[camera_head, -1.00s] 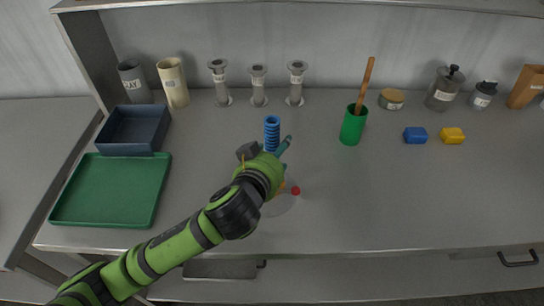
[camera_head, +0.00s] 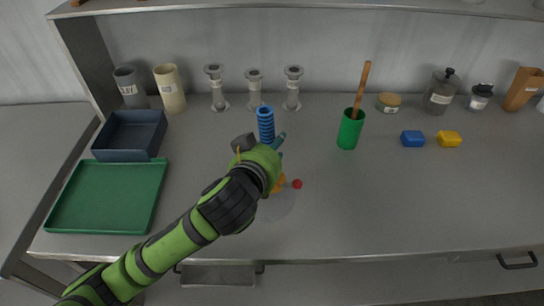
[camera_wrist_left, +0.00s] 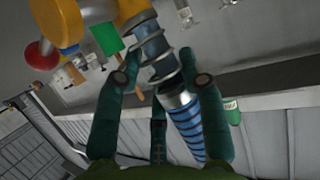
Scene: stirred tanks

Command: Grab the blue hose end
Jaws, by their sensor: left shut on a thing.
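The blue hose end (camera_head: 266,124) is a ribbed blue piece standing up just above my left gripper in the head view. In the left wrist view the blue ribbed part (camera_wrist_left: 187,125) shows between the fingers, with a grey coiled section (camera_wrist_left: 160,60) leading away from it. My left gripper (camera_head: 277,144) is shut on the hose end; its green fingers (camera_wrist_left: 162,80) lie on both sides of it in the wrist view. My arm hides the lower hose in the head view. My right gripper is not in view.
A yellow-orange fitting (camera_head: 278,184) with a red knob (camera_head: 297,184) is partly behind my wrist. A green cup (camera_head: 350,130) with a wooden handle stands to the right. A green tray (camera_head: 108,196) and dark blue bin (camera_head: 130,135) lie left. The right front bench is clear.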

